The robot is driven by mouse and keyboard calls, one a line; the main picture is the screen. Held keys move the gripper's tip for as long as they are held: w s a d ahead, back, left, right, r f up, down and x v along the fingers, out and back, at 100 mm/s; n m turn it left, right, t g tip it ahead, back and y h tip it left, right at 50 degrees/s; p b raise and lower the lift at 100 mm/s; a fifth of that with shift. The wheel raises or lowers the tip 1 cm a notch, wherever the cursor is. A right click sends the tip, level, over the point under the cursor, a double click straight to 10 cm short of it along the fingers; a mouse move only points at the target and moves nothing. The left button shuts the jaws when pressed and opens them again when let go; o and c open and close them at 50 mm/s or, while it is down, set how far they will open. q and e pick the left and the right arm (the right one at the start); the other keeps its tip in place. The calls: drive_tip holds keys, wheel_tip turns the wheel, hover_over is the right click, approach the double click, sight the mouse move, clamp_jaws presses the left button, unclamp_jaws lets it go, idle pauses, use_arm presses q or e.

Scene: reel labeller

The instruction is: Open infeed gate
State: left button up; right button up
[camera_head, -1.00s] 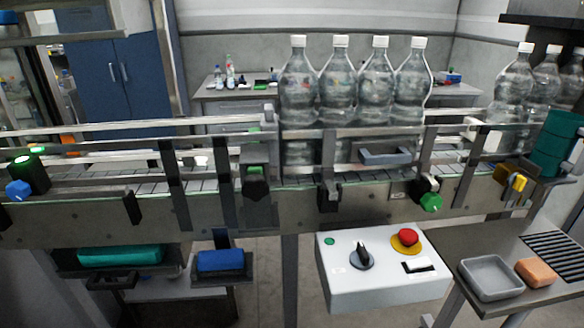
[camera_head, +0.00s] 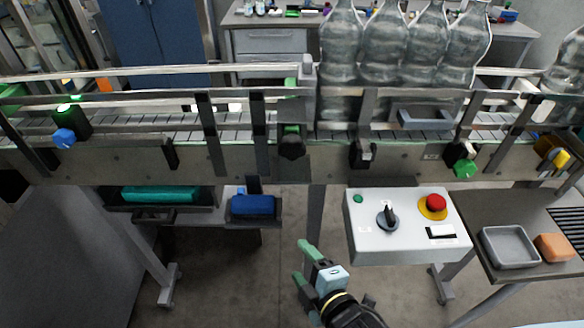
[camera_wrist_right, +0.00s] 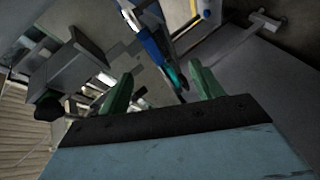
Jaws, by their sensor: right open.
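Several clear bottles (camera_head: 427,45) stand on the conveyor (camera_head: 225,160), just right of an upright grey post (camera_head: 308,92). A guard section with a grey bar handle (camera_head: 425,117) runs in front of them. I cannot tell for sure which of these parts is the infeed gate. My right gripper (camera_head: 301,261) is open and empty, below the conveyor and left of the control box. Its green fingers also show spread apart in the right wrist view (camera_wrist_right: 162,88), with nothing between them. My left gripper is not in view.
A control box (camera_head: 405,240) with a black rotary knob (camera_head: 387,217) and a red button (camera_head: 433,206) hangs below the conveyor. A side table (camera_head: 500,268) at right holds a grey tray (camera_head: 510,246) and an orange block (camera_head: 554,246). Blue (camera_head: 253,206) and teal (camera_head: 160,194) items lie lower left.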

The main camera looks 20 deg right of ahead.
sight(294, 152)
wheel_tip(294, 152, up, 21)
drive_tip(key=d+n+t+h+p, duration=0.1)
drive_tip(key=d+n+t+p, duration=0.1)
drive_tip(key=d+n+t, duration=0.15)
drive_tip(key=shift+m+t, duration=0.35)
drive_tip(key=shift+t, duration=0.1)
drive_tip(key=w, duration=0.4)
drive_tip(key=w+a+p, duration=0.1)
drive_tip(key=w, duration=0.3)
drive_tip(key=w+a, duration=0.1)
drive_tip(key=w, duration=0.3)
drive_tip(key=shift+w+a+p, duration=0.15)
drive_tip(key=shift+w+p, duration=0.2)
